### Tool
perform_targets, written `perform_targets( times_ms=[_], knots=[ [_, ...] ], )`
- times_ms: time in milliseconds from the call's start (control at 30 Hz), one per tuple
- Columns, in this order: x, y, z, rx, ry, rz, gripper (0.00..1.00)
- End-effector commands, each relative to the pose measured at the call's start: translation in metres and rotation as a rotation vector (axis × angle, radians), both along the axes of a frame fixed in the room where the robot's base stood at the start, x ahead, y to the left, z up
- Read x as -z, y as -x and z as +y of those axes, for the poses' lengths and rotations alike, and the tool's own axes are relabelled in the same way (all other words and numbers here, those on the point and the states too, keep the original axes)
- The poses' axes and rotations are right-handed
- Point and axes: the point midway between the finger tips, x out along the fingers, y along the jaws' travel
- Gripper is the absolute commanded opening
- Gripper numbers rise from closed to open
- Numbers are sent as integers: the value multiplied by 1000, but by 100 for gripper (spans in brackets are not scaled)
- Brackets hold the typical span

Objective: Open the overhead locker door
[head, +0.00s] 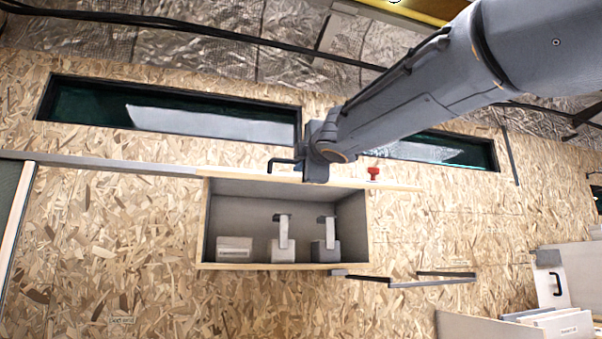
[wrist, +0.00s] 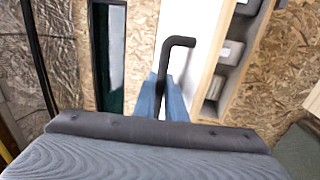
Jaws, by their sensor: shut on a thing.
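The overhead locker (head: 204,235) is an open-fronted wooden box on the chipboard wall, with its grey inside in plain view. Its door (head: 350,183) is swung up and seen nearly edge-on along the locker's top. In the wrist view the door is a pale panel (wrist: 201,45) beside the locker's wooden edge (wrist: 222,50). A black bent handle (head: 280,163) stands out from the door; it also shows in the wrist view (wrist: 179,41). My gripper (wrist: 162,92) has its blue fingers shut on the handle. In the head view the arm hides the fingertips.
Several pale items (head: 234,248) stand inside the locker. A red knob (head: 374,173) is at the door's right part. Dark windows (head: 190,118) lie above. A dark metal bracket (head: 405,281) sticks out below right. White cabinets (head: 575,275) stand at the lower right.

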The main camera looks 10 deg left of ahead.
Motion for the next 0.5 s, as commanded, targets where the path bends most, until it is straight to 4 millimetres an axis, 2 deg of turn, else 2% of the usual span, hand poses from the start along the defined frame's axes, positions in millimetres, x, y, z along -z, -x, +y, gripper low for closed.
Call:
perform_targets(
  times_ms=[33,100,500],
  knots=[
    [7,-2,1,0,-3,-3,0],
    [9,-2,0,0,-6,-10,0],
    [10,-1,0,1,-13,-27,0]
  ],
)
